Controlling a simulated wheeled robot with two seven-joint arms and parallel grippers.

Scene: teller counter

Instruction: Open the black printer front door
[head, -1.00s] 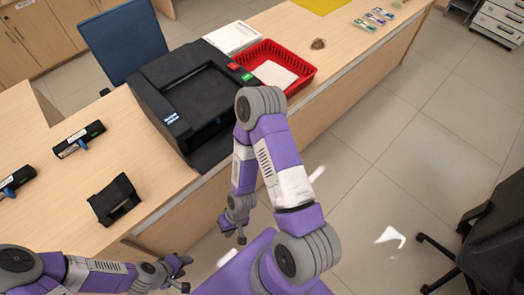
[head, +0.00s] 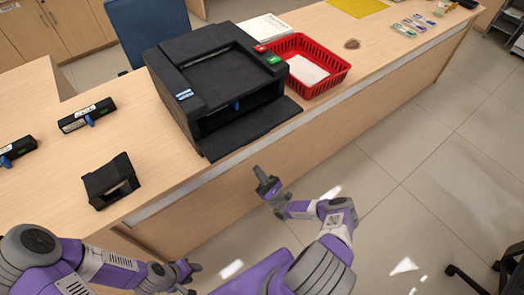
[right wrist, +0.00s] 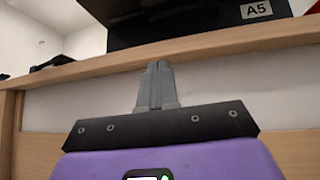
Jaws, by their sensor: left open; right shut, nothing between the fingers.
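The black printer (head: 215,65) stands on the counter in the head view. Its front door (head: 250,128) is folded down as a flat flap toward the counter's front edge, and the dark cavity behind it shows a small blue part (head: 237,105). My right gripper (head: 264,178) is shut and empty, in front of the counter and apart from the flap. In the right wrist view its closed fingers (right wrist: 157,68) point at the counter edge, with a black body labelled A5 (right wrist: 255,9) above. My left gripper (head: 193,277) is open and empty, low in front of the counter.
A red basket (head: 340,68) with white paper stands right of the printer. Black toner-like cartridges (head: 88,115) and a black holder (head: 110,181) lie on the counter at left. The counter edge (right wrist: 215,43) lies above my right gripper.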

